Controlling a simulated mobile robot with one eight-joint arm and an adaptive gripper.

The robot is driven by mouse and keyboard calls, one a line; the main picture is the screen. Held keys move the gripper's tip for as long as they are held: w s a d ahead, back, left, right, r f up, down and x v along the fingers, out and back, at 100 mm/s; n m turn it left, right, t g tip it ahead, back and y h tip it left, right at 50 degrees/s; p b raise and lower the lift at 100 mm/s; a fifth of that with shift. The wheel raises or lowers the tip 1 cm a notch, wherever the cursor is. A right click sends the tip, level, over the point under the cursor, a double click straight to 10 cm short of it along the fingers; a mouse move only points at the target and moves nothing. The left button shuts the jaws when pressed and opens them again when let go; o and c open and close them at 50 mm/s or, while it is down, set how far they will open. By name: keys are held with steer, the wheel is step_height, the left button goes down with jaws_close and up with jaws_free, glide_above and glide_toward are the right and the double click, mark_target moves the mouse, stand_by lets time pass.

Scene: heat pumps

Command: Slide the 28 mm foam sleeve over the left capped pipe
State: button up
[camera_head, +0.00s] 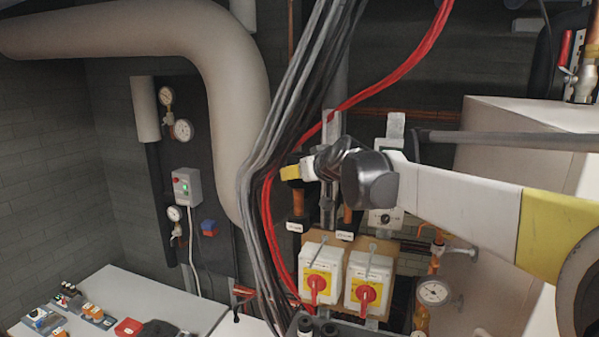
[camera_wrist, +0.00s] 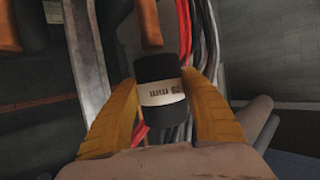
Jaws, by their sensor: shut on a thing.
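My gripper (camera_wrist: 158,104) has its yellow-orange fingers shut on the black foam sleeve (camera_wrist: 158,70), which bears a white label printed upside down in the wrist view. A copper pipe (camera_wrist: 150,24) points at the sleeve's far end; its rounded tip looks close to the sleeve but not inside it. Another copper pipe (camera_wrist: 88,24) shows at the upper left. In the head view my gripper (camera_head: 293,172) is just above the left copper pipe (camera_head: 297,200). The right copper pipe (camera_head: 347,216) stands beside it. The sleeve cannot be made out clearly in the head view.
Red cables (camera_head: 268,215) and grey cables (camera_head: 285,110) hang close to the left of the pipes. Two red-yellow switches (camera_head: 318,284) sit below. A gauge (camera_head: 433,292) is at lower right. A white table (camera_head: 185,310) with small parts stands at lower left.

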mark_target(301, 200)
steer(key=shift+w+f+b, duration=0.1)
steer(key=shift+f+b, duration=2.6)
steer(key=shift+f, duration=1.35)
steer(key=o, duration=0.7)
steer(key=shift+o, duration=0.2)
steer(key=v, duration=1.2)
